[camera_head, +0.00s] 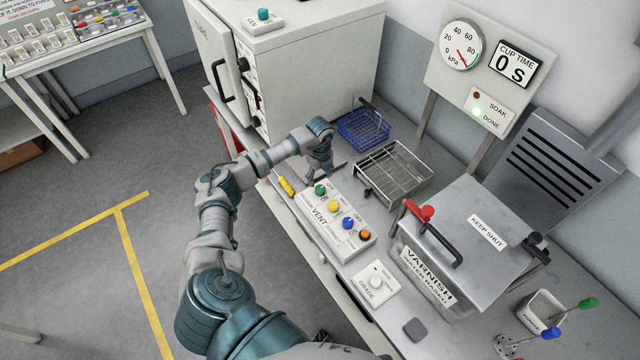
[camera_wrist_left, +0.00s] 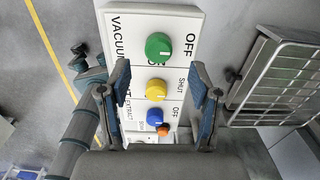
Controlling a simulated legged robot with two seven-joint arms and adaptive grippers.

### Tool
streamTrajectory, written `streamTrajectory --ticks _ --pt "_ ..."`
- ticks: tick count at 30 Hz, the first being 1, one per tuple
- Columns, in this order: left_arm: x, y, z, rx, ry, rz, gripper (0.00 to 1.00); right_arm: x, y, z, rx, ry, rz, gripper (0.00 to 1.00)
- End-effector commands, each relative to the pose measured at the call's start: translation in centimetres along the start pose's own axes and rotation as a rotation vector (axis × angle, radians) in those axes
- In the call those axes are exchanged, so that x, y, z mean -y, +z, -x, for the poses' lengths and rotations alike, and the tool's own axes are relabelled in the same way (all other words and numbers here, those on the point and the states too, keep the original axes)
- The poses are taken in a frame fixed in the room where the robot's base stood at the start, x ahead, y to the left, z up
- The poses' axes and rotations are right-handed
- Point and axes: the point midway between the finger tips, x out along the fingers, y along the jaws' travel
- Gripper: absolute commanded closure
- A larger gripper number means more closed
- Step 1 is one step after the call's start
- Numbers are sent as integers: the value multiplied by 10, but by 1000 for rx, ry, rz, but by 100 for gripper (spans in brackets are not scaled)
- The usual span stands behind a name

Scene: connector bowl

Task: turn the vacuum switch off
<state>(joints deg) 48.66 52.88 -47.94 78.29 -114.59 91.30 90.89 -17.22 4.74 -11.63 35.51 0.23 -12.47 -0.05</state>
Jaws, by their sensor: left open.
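The white switch panel (camera_head: 333,222) lies on the bench with a row of knobs: green (camera_head: 320,190), yellow (camera_head: 334,206), blue (camera_head: 348,222) and orange (camera_head: 365,235). In the left wrist view the word VACUUM stands beside the green knob (camera_wrist_left: 158,46), with OFF on its other side. I cannot tell the knob's setting for sure. My left gripper (camera_head: 325,172) is open above the panel's green end. In the left wrist view its fingers (camera_wrist_left: 163,85) stand on either side of the knob row, apart from the yellow knob (camera_wrist_left: 156,88). My right gripper is out of view.
A wire rack (camera_head: 393,172) and a blue basket (camera_head: 364,127) stand behind the panel. A yellow marker-like piece (camera_head: 286,186) lies at its left end. The GRADE dial (camera_head: 376,284) and the lidded varnish tank (camera_head: 465,235) are to the right. A white cabinet (camera_head: 310,70) stands behind.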

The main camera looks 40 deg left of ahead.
Motion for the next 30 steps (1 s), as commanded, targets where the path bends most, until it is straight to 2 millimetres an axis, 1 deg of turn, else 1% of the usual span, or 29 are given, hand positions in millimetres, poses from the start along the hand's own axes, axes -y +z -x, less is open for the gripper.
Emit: streamTrajectory --ticks 1,4,6,10,14,30 --pt "1 0 12 1 -5 -2 36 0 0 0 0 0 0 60" --pt "1 1 33 1 -4 -1 36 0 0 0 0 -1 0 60" --pt "1 1 44 0 -4 0 36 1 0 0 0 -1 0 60" --pt "1 1 57 -1 -3 1 36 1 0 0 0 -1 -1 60" --pt "1 1 61 -1 -1 1 36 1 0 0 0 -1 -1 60" --pt "1 1 61 -1 -1 0 36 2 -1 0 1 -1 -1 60"
